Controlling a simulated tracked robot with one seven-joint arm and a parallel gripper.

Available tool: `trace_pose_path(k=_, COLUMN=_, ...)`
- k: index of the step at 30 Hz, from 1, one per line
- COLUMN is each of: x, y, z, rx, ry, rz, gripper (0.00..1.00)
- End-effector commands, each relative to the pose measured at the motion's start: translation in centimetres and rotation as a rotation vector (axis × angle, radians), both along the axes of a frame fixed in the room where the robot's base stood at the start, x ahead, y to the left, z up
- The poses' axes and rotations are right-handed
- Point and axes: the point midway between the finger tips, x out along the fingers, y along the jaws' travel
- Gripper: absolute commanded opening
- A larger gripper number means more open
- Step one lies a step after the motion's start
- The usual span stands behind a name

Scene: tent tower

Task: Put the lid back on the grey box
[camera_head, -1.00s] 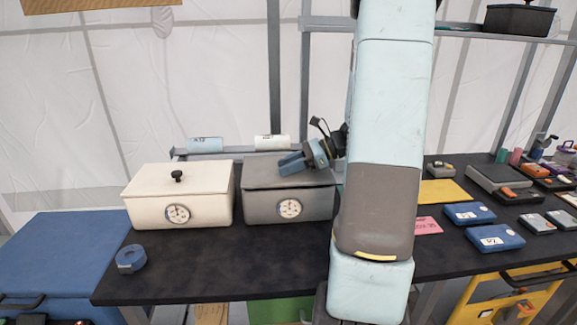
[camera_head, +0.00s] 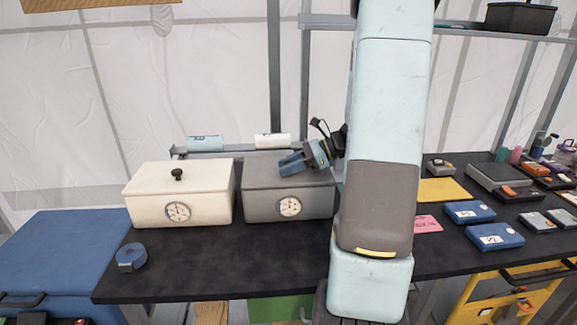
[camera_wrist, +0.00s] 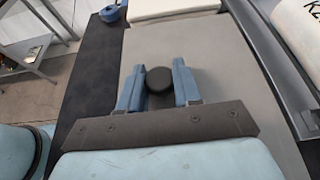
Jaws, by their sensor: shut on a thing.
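The grey box (camera_head: 262,207) stands on the dark table, with a round dial on its front. Its grey lid (camera_head: 262,172) lies on top of the box and looks level; I cannot tell whether it is fully seated. My gripper (camera_head: 292,163) is over the right part of the lid. In the wrist view my blue fingers (camera_wrist: 159,84) are shut on the lid's black round knob (camera_wrist: 159,78), one on each side. The lid (camera_wrist: 205,60) spreads out beneath them. The knob is hidden behind my gripper in the head view.
A white box (camera_head: 180,207) with its lid on stands close to the left of the grey box. A blue tape roll (camera_head: 131,258) lies at the table's left front. Blue cases (camera_head: 494,236) and a pink card (camera_head: 427,224) lie right of my arm. The front table strip is clear.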

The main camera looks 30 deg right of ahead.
Motion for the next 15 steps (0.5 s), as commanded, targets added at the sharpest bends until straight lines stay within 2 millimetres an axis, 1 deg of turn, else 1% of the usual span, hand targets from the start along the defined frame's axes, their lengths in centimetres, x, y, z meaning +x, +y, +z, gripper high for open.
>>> trace_pose_path(k=9, x=0.01, y=0.02, z=-0.32, rx=0.000, ry=0.000, rz=0.000, gripper=0.00)
trace_pose_path(k=10, x=0.01, y=0.02, z=-0.31, rx=0.000, ry=0.000, rz=0.000, gripper=0.35)
trace_pose_path(k=15, x=0.02, y=0.10, z=-0.30, rx=0.000, ry=0.000, rz=0.001, gripper=0.51)
